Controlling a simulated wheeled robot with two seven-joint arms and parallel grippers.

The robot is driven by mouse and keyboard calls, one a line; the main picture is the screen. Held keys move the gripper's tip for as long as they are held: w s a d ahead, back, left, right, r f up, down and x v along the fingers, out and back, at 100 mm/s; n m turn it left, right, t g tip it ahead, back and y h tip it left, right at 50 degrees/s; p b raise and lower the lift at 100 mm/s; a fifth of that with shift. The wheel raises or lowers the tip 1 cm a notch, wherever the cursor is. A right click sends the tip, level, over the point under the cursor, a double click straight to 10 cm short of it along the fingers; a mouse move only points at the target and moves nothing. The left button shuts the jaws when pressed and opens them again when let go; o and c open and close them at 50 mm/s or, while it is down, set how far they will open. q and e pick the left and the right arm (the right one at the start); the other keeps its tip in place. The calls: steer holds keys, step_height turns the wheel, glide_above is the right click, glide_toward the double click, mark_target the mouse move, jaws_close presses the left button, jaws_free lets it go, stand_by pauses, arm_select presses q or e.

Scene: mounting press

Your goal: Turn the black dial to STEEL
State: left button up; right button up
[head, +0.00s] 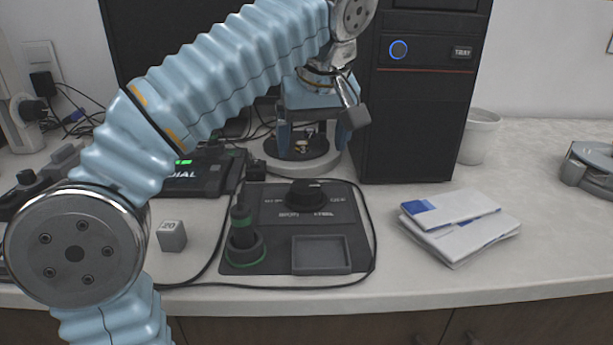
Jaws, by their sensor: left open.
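The black dial (306,192) is a round knob on the dark control panel (262,200) at the middle of the bench. My left gripper (314,139) hangs beyond and above the dial, fingers pointing down. It is open, its blue fingers apart, with nothing seen held between them. It is apart from the dial. My right gripper is not in view.
A round grey stand (300,165) is behind the panel. A black joystick with a green ring (244,240) and an empty grey tray (321,270) are in front of the dial. A grey cube (171,236) is left, white packets (458,222) right. A black tower (415,110) stands behind.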

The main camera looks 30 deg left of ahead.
mark_target(304, 186)
arm_select(q)
steer(key=b+x, duration=0.1)
steer(key=x, duration=1)
steer(key=shift+f, duration=0.2)
steer(key=c, duration=1.1)
steer(key=shift+o, duration=0.2)
steer(key=shift+s+m, duration=0.1)
steer(key=shift+m, duration=0.3)
steer(key=m+h, duration=0.1)
steer(key=m, duration=0.1)
steer(key=m+t+h, duration=0.1)
steer(key=m, duration=0.1)
steer(key=shift+a+r+m, duration=0.1)
steer(key=shift+a+m, duration=0.05)
steer(key=shift+m, duration=0.25)
steer(key=m+h, duration=0.1)
steer(key=m, duration=0.2)
steer(key=m+h+p, duration=0.1)
steer(key=m, duration=0.2)
steer(key=shift+a, duration=0.2)
steer(key=shift+h, duration=0.3)
